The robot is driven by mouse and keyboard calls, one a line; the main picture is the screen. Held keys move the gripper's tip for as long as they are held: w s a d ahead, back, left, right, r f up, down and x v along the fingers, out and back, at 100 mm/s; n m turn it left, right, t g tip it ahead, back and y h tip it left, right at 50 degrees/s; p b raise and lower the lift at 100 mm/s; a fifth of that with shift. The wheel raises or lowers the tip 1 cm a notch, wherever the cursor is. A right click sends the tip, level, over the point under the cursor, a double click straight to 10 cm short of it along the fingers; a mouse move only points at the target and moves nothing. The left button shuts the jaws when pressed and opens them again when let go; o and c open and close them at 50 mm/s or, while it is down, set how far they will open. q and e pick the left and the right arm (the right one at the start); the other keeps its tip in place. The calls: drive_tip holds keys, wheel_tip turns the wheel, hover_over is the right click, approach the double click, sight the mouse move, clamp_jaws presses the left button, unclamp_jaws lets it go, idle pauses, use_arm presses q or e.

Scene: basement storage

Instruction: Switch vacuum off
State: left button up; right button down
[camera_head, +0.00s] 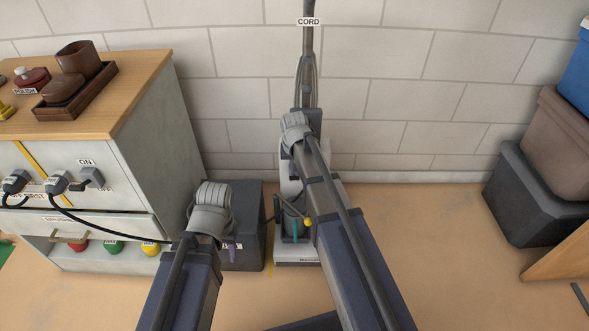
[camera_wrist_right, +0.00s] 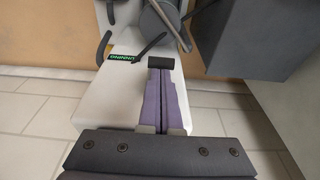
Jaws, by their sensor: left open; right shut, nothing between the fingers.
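The upright vacuum (camera_head: 290,190) stands against the back wall, its pale body partly hidden behind my right arm. My left gripper (camera_head: 232,245) is open and empty, in front of a dark grey box, left of the vacuum.
A white cabinet (camera_head: 150,130) with plugs, black cords and an ON label (camera_head: 85,162) stands at left. The dark grey box (camera_head: 250,200) stands between cabinet and vacuum. Stacked bins (camera_head: 535,195) stand at right. Floor between vacuum and bins is clear.

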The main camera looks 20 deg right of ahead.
drive_tip(key=shift+s+f, duration=0.1)
drive_tip(key=shift+s, duration=0.05)
drive_tip(key=shift+s+a+f+t+b, duration=0.15)
drive_tip(key=shift+s+f+t+b, duration=0.3)
drive_tip(key=shift+b, duration=0.3)
drive_tip(key=shift+s+a+f+t+h+b, duration=0.1)
drive_tip(key=shift+s+f+t+h+b, duration=0.25)
drive_tip(key=shift+f+b, duration=0.6)
drive_tip(key=shift+s+a+f+t+h+b, duration=0.1)
drive_tip(key=shift+s+f+t+b, duration=0.15)
drive_tip(key=shift+f+t+b, duration=0.75)
drive_tip(key=shift+s+a+f+h+b, duration=0.15)
drive_tip(key=shift+s+f+b, duration=0.2)
drive_tip(key=shift+b, duration=1.15)
